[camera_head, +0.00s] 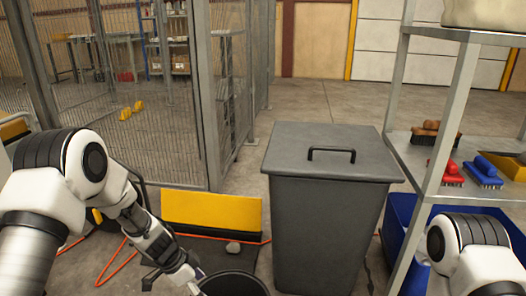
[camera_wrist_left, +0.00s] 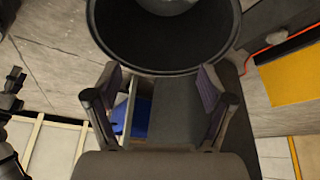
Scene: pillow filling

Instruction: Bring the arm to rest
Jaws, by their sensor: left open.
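My left arm comes in from the left in the head view, and my left gripper (camera_head: 190,284) is low in the picture, just left of a black round bucket (camera_head: 236,284). In the left wrist view the two fingers of the left gripper (camera_wrist_left: 158,88) are spread apart with nothing between them. The bucket's rim (camera_wrist_left: 165,71) lies just beyond the fingertips there. A pale rounded thing (camera_wrist_left: 167,4) shows at the top, within the bucket's outline; I cannot tell what it is. My right arm shows at the lower right of the head view; its gripper is out of sight.
A grey lidded bin (camera_head: 325,215) stands right of the bucket. A metal shelf (camera_head: 440,165) with brushes is at the right, above a blue crate (camera_head: 400,215). Wire fencing stands behind.

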